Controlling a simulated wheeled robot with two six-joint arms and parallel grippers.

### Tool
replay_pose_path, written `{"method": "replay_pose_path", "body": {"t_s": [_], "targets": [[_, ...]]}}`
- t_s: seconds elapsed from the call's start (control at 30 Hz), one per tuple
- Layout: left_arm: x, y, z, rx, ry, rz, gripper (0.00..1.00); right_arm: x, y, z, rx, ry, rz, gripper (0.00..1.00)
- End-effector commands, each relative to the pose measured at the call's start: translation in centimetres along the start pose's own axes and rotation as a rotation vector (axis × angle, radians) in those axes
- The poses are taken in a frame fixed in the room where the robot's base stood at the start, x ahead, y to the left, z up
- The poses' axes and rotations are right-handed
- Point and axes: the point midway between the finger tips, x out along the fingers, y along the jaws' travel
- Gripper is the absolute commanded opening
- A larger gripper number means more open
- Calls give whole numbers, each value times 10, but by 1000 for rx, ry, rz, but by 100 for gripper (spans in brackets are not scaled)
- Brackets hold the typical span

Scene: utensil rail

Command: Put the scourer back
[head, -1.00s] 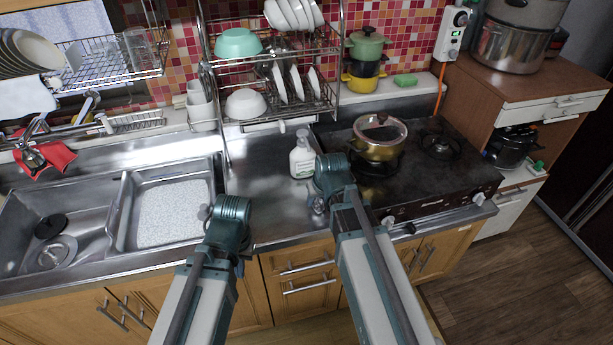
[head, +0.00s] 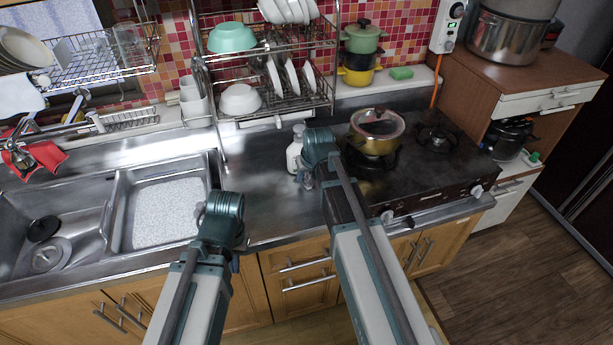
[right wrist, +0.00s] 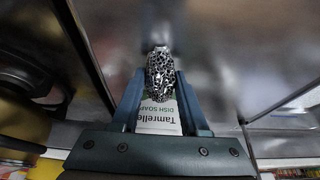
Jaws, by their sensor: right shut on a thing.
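The scourer (right wrist: 160,75), a silver and black mesh lump, is between the fingertips of my right gripper (right wrist: 158,82), which is shut on it. In the head view my right gripper (head: 305,178) is over the counter beside the white soap bottle (head: 293,155); the scourer is too small to make out clearly there. The bottle's label, "Dish soap" (right wrist: 160,118), shows behind the scourer in the right wrist view; I cannot tell whether they touch. My left gripper (head: 203,214) is over the sink's front right edge, its fingers mostly hidden.
The sink (head: 115,215) is at the left and the stove (head: 440,185) with a lidded pot (head: 376,135) is at the right. A dish rack (head: 275,110) stands behind the counter (head: 262,190). A green sponge (head: 402,73) lies on the back ledge. Some bare counter lies between sink and bottle.

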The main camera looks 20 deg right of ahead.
Motion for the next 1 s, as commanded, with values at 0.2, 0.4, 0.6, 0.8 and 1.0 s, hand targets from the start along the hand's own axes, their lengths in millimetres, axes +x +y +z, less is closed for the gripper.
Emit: {"method": "replay_pose_path", "body": {"t_s": [0.2,0.4,0.6,0.8,1.0], "targets": [[3,0,0,0,0,0,0,3,0,1,0,0,0,48],[2,0,0,0,0,0,0,2,0,1,0,0,0,74],[2,0,0,0,0,0,0,2,0,1,0,0,0,74],[-3,0,0,0,0,0,0,-3,0,-1,0,0,0,74],[-20,-2,1,0,0,0,0,-21,0,-1,0,0,0,74]]}}
